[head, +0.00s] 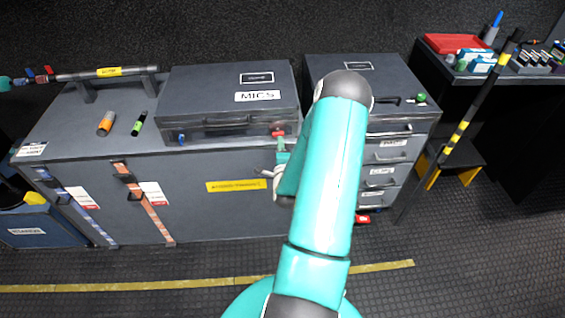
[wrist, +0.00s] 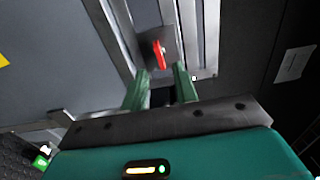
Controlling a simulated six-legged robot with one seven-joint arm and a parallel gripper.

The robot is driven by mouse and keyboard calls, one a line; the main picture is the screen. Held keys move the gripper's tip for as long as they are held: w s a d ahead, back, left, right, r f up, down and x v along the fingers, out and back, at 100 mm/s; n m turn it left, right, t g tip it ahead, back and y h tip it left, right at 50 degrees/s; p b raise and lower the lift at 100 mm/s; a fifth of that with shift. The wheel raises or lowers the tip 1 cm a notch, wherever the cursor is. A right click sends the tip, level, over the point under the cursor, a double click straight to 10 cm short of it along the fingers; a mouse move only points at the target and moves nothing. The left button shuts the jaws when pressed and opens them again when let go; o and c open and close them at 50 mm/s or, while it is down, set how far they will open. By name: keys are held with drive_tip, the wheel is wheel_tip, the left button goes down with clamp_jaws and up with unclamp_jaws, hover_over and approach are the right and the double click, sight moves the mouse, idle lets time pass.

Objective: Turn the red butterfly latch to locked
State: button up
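The red butterfly latch (head: 278,133) is on the front right of the dark grey case labelled MICS (head: 225,75). In the wrist view the red latch (wrist: 159,54) is a narrow red tab on a grey metal plate, its long side running nearly up and down in the picture. My gripper (head: 282,146) is just below the latch in the head view, partly hidden by my arm. In the wrist view my gripper (wrist: 163,78) has its two green fingers apart, with the latch just beyond the gap between the tips. Nothing is held, and I see no contact.
A blue latch (head: 182,138) is on the case's front left. The case stands on a long grey trunk (head: 150,180). A drawer cabinet (head: 395,155) stands to the right.

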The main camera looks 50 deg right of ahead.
drive_tip(key=v, duration=0.9)
drive_tip(key=shift+w, duration=0.1)
drive_tip(key=w+a+r+n+g+y, duration=0.1)
drive_tip(key=w+a+r+n+y, duration=0.8)
drive_tip(key=w+a+r+n, duration=0.65)
drive_tip(key=s+a+r+n+g+y, duration=0.1)
drive_tip(key=s+a+r+n, duration=0.35)
drive_tip(key=a, duration=0.25)
drive_tip(key=s+a+r+n+g+y, duration=0.1)
drive_tip(key=s+a+r+n+g, duration=0.15)
drive_tip(key=a+r, duration=0.35)
drive_tip(key=s+a+r+n+g+y, duration=0.1)
drive_tip(key=s+a+r+n, duration=0.1)
drive_tip(key=s+a, duration=0.2)
drive_tip(key=s+a+r+n+y, duration=0.1)
drive_tip(key=s+a+n, duration=0.2)
drive_tip(key=s, duration=0.6)
drive_tip(key=shift+a+r+g+y, duration=0.3)
drive_tip(key=shift+a+r+g, duration=0.05)
drive_tip(key=shift+a, duration=0.85)
